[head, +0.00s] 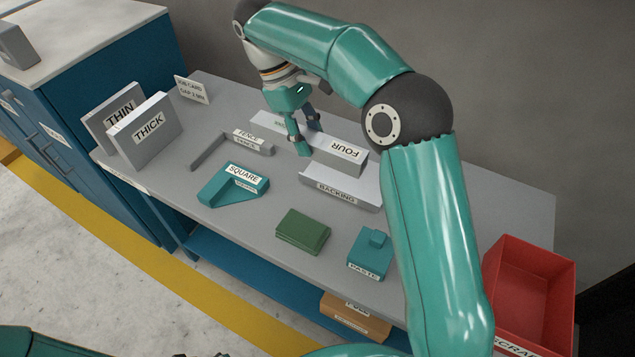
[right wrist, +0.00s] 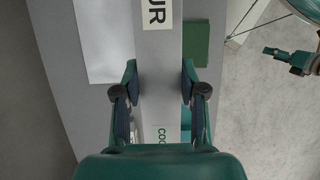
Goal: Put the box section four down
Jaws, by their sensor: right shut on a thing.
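The box section four (head: 345,150) is a long grey bar with a FOUR label, lying lengthwise near the back of the grey bench. My right gripper (head: 305,148) reaches down over it and is shut across its middle. In the right wrist view the box section (right wrist: 158,75) runs between the two fingers of the right gripper (right wrist: 160,92). I cannot tell whether its underside touches the bench. My left gripper seems to show at the right edge of the right wrist view (right wrist: 290,58); its jaw state is unclear.
The BACKING piece (head: 340,190) lies just in front of the box section. A fence (head: 235,143), a teal SQUARE (head: 233,187), a green block (head: 302,232) and a teal PASTE block (head: 370,255) lie around. THIN and THICK panels (head: 145,130) stand left. A red SCRAP bin (head: 525,290) is at right.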

